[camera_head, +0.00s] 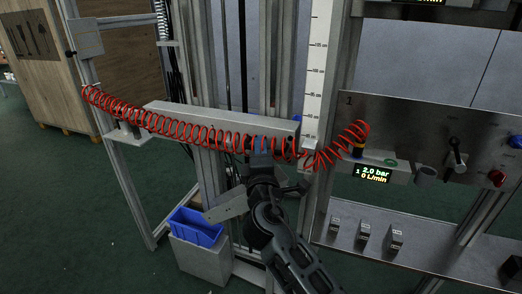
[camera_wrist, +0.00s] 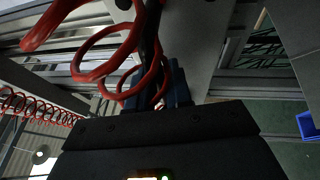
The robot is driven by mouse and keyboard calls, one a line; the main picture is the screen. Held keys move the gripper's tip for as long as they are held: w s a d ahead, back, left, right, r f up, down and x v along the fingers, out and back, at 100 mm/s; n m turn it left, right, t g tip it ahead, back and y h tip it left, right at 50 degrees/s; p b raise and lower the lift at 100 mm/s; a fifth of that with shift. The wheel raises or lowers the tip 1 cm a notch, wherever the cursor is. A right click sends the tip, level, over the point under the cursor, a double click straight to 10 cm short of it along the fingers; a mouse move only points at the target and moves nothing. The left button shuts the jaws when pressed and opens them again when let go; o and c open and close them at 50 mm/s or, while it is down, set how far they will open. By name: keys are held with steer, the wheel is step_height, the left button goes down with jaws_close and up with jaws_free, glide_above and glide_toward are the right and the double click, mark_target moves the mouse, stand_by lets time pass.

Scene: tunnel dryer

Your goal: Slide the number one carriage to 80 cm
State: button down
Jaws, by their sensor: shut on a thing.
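The carriage (camera_head: 220,122) is a long grey horizontal beam across the vertical rails. Its right end is beside a white vertical scale (camera_head: 316,70) with cm marks, near the scale's lower end. I cannot read the exact value. My gripper (camera_head: 259,144) is at the front of the beam, right of its middle, and is shut on a part of the carriage. The gripped part is hidden by the fingers and the hose. In the wrist view my gripper's blue fingers (camera_wrist: 165,88) are partly covered by the coils of a red hose (camera_wrist: 108,62).
The red coiled hose (camera_head: 175,125) runs along the beam to the panel (camera_head: 430,120) marked 1, crossing my gripper. A display (camera_head: 373,174) reads 2.0 bar, 0 L/min. A blue bin (camera_head: 196,228) stands lower left on a grey box. A wooden crate (camera_head: 45,70) is far left.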

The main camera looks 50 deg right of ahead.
steer(key=shift+s+f, duration=0.1)
steer(key=shift+f, duration=0.45)
steer(key=c, duration=1.3)
jaws_free()
steer(key=shift+o, duration=0.9)
steer(key=shift+r, duration=0.2)
steer(key=v, duration=0.7)
steer(key=shift+s+a, duration=0.2)
steer(key=shift+a, duration=0.15)
steer(key=shift+f, duration=0.1)
